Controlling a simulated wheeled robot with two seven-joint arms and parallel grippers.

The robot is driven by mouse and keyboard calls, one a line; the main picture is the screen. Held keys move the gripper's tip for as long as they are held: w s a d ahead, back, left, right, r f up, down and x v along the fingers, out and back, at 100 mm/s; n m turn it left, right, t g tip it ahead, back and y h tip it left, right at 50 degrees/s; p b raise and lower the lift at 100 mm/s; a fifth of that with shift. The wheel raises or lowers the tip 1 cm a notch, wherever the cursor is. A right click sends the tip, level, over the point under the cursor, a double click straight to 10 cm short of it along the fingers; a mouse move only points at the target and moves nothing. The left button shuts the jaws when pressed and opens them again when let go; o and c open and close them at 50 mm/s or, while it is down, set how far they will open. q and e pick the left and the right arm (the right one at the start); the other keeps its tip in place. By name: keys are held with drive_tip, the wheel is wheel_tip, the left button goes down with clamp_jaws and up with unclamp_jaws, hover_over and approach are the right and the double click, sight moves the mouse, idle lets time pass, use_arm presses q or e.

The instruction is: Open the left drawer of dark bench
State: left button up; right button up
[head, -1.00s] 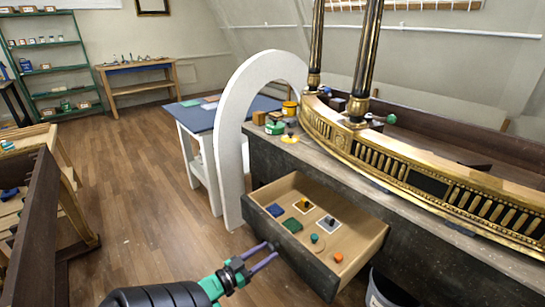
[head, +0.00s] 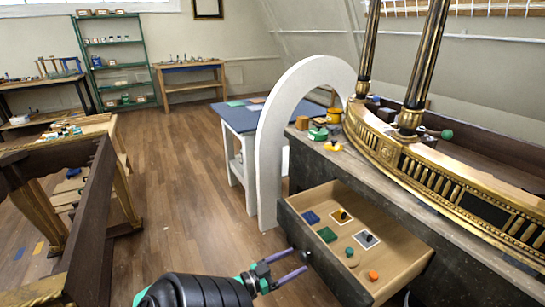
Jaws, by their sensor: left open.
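The dark bench (head: 458,232) stands at the right, with a gilt console on its top. Its left drawer (head: 402,258) is pulled well out and shows a pale wooden inside. In it lie a blue piece, a green piece, small cards with knobs, a round disc and an orange piece. My left gripper (head: 295,263) is open in front of the drawer's dark front, near a small round knob (head: 306,254). The two purple fingers point toward the front; I cannot tell whether they touch the knob. My right gripper is not in view.
A white arch (head: 271,150) stands at the drawer's left side, before a blue-topped table (head: 242,119). A dark wooden frame (head: 92,235) stands at the left. The wooden floor (head: 190,190) between is clear.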

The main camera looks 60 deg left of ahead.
use_arm(q)
drive_tip(key=s, duration=1.2)
drive_tip(key=shift+s+d+b, duration=0.15)
drive_tip(key=shift+s+b, duration=0.2)
drive_tip(key=shift+s, duration=0.05)
drive_tip(key=s+d+f+n+g+p, duration=0.1)
drive_tip(key=d+f+g, duration=0.3)
drive_tip(key=f, duration=0.7)
drive_tip(key=s+d+f+g+p, duration=0.1)
drive_tip(key=d+f+g+p, duration=0.3)
drive_tip(key=f, duration=0.8)
drive_tip(key=s+d+f+m+g+b, duration=0.1)
drive_tip(key=s+d+f+m+g, duration=0.2)
drive_tip(key=s+d+f+g, duration=0.4)
wheel_tip(320, 180, down, 3)
drive_tip(key=shift+s+d+m+g, duration=0.35)
drive_tip(key=shift+d+m+g, duration=0.05)
drive_tip(key=shift+d+g, duration=0.65)
